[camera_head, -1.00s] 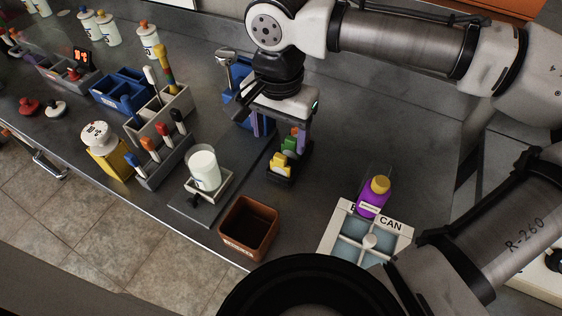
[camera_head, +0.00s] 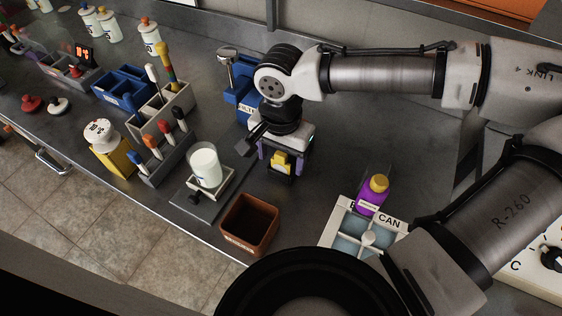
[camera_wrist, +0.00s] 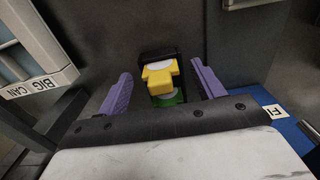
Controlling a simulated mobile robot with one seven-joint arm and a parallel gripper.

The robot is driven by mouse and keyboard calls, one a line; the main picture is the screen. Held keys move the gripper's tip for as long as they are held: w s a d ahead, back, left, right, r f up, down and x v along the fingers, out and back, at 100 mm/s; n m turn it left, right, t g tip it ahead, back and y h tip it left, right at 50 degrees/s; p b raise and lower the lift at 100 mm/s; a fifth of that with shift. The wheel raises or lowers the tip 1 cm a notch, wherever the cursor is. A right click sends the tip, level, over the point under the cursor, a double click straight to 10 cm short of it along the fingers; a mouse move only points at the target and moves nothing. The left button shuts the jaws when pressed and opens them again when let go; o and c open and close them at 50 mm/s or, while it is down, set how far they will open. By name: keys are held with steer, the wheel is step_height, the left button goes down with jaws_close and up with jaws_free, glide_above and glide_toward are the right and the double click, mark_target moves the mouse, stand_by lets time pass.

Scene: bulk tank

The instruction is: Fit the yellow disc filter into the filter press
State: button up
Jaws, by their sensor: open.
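The yellow disc filter (camera_head: 281,161) stands in a small black rack, and its yellow top also shows in the wrist view (camera_wrist: 165,75). My gripper (camera_head: 283,165) is open above the rack. In the wrist view its two purple fingers (camera_wrist: 160,88) are on either side of the yellow filter, with a gap at each side. A green filter (camera_wrist: 170,99) shows next to the yellow one, partly hidden. The blue filter press (camera_head: 243,97) stands behind and left of my gripper, partly hidden by my arm; its blue edge and label show in the wrist view (camera_wrist: 275,112).
A brown bin (camera_head: 249,224) and a small stand with a white beaker (camera_head: 205,167) are in front and left. A white "CAN" tray (camera_head: 337,222) with a purple bottle (camera_head: 371,195) is at the right. Clear bench lies between the rack and tray.

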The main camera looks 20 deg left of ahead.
steer(key=c, duration=1.1)
steer(key=shift+o, duration=0.2)
steer(key=shift+r, duration=0.1)
